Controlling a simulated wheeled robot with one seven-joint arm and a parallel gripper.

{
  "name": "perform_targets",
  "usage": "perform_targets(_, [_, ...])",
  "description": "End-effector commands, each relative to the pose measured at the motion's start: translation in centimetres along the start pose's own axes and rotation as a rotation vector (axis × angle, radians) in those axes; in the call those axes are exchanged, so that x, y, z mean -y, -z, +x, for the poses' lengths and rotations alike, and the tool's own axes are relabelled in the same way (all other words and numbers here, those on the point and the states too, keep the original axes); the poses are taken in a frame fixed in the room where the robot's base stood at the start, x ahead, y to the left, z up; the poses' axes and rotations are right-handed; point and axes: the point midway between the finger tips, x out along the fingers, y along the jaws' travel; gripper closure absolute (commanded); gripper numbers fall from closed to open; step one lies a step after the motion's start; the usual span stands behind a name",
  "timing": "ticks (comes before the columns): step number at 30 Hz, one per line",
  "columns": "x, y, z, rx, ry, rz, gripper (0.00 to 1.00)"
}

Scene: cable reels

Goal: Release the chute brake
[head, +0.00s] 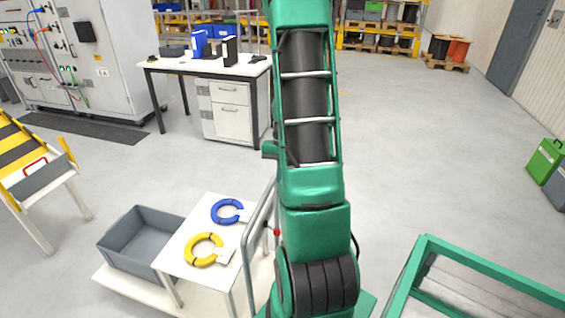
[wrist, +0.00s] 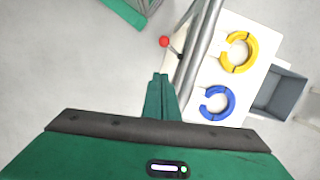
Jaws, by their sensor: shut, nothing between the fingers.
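A sloped chute with yellow and black stripes (head: 18,150) stands at the left edge of the head view. A red handle (head: 35,165) shows near its lower end, above a grey panel (head: 42,180). I cannot tell for certain whether this handle is the brake. A lever with a red ball knob (head: 277,232) sits at the grey rail beside the white table; the knob also shows in the wrist view (wrist: 163,42). My gripper (wrist: 159,77) is shut and empty, with its tips apart from the knob in the picture. The head view does not show my gripper.
The white table (head: 180,262) holds a blue ring (head: 228,211) and a yellow ring (head: 203,250), beside a grey bin (head: 133,243). A green-framed cart (head: 425,262) stands at lower right. A workbench (head: 205,66) and cabinet (head: 100,85) stand behind.

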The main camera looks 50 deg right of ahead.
Motion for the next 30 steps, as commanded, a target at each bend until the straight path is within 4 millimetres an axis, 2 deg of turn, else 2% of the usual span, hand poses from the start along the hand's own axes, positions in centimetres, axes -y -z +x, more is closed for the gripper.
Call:
perform_targets(1, [0.0, 0.0, -1.2, -0.005, 0.001, -0.002, 1.0])
perform_targets(6, [0.1, -0.2, -4.6, -0.004, 0.0, -0.007, 1.0])
perform_targets(12, [0.0, -0.4, -7.5, -0.002, -0.002, -0.011, 1.0])
perform_targets(18, [0.0, -0.5, -8.7, 0.001, -0.003, -0.012, 1.0])
perform_targets(30, [0.0, -0.5, -8.8, 0.001, -0.003, -0.012, 1.0])
